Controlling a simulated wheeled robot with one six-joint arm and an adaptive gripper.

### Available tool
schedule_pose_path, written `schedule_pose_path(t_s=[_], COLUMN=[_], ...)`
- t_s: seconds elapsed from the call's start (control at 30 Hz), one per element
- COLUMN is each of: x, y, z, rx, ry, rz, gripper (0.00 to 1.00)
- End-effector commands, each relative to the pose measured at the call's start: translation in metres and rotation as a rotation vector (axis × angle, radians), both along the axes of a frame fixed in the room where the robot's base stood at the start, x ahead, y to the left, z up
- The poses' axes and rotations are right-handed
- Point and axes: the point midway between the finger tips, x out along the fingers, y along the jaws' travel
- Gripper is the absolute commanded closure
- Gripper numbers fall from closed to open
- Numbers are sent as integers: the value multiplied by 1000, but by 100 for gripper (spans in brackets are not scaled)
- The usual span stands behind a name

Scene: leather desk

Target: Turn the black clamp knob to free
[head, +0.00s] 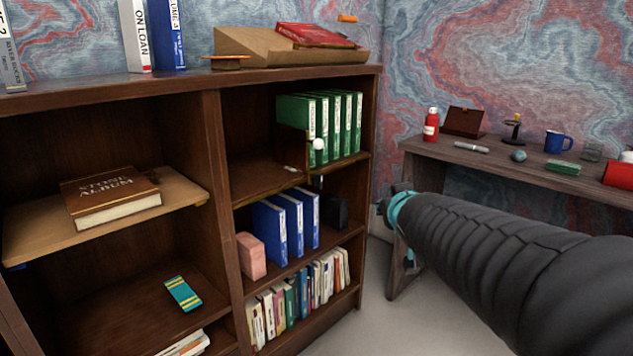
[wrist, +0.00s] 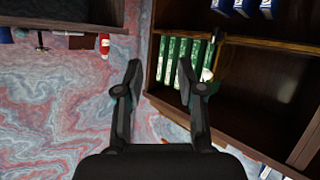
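A small dark knob-like part (head: 316,184) sits under the front edge of the shelf with the green binders, and I take it for the black clamp knob. In the wrist view, which is turned over, a dark part (wrist: 220,35) shows at that shelf edge; its shape is unclear. A dark brown divider (head: 291,142) stands at the left of the binders, with a white ball (head: 318,144) close by. My gripper (wrist: 159,67) is open and empty, apart from the knob. In the head view it is mostly hidden behind my arm, right of the bookcase.
Green binders (head: 347,125) stand on the clamp's shelf, blue binders (head: 293,224) and a black box (head: 334,211) below it. A side desk (head: 420,150) with a red bottle (head: 431,124) is at the right. Floor (head: 365,285) is clear before the bookcase.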

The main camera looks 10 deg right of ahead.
Motion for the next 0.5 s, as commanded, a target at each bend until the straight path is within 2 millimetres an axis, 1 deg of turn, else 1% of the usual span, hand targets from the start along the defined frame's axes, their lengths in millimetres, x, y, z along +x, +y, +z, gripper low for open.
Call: schedule_pose_path(t_s=[0.03,0.1,0.2,0.3,0.33,0.4,0.5], x=[26,58,97,128,135,147,157], y=[-8,-10,-10,-7,-6,-2,2], z=[2,11,14,8,5,-5,-21], rx=[-9,-18,-13,14,27,61,114], ry=[-53,-134,-228,-297,-312,-336,-351], rz=[29,93,207,342,385,483,609], gripper=[61,61,61,61,61,61,61])
